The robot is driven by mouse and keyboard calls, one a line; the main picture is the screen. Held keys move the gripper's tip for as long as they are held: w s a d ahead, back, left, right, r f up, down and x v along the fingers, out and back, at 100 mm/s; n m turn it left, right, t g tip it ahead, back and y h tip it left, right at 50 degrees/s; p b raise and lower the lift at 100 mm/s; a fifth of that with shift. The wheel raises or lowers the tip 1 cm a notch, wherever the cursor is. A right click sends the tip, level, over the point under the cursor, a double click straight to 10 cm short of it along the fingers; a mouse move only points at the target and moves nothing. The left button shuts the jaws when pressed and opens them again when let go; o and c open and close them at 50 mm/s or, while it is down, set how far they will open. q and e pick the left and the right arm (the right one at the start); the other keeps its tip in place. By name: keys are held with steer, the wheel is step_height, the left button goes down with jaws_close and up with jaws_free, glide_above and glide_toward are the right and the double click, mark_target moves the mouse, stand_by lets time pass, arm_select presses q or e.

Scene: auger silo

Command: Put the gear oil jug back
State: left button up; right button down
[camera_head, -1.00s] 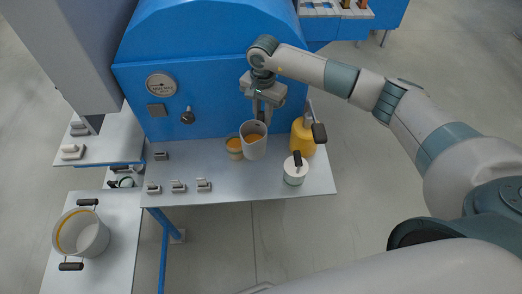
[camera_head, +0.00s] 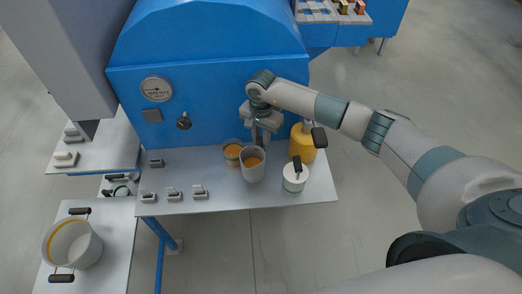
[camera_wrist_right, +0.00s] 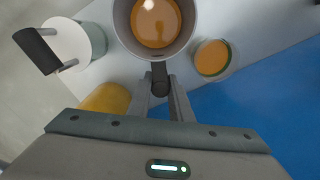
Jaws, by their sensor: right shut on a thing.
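A grey jug (camera_head: 252,172) with amber oil in it, which I take to be the gear oil jug, is in the head view over the front of the shelf under the blue machine. My right gripper (camera_head: 263,138) is shut on its dark handle (camera_wrist_right: 159,78), behind the jug. The right wrist view shows the amber oil (camera_wrist_right: 156,20) inside the upright-looking jug. I cannot tell whether its base touches the shelf. A smaller green-rimmed cup (camera_head: 231,154) with amber content stands just behind and left of it. My left gripper is not in view.
On the shelf (camera_head: 225,202), a white lidded pot (camera_head: 294,180) and a yellow container (camera_head: 302,146) stand right of the jug. Small switch-like blocks (camera_head: 172,194) line the front left. A white pot (camera_head: 74,245) stands on the left table. The blue machine (camera_head: 210,100) closes off the back.

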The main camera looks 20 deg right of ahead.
steer(key=shift+f+b, duration=1)
steer(key=shift+f, duration=1.45)
steer(key=shift+f, duration=0.2)
steer(key=c, duration=1.6)
jaws_free()
steer(key=shift+r, duration=0.25)
steer(key=shift+r+b, duration=0.3)
steer(key=shift+r, duration=0.05)
step_height(320, 180, up, 10)
steer(key=b, duration=0.4)
steer(key=shift+r, duration=0.6)
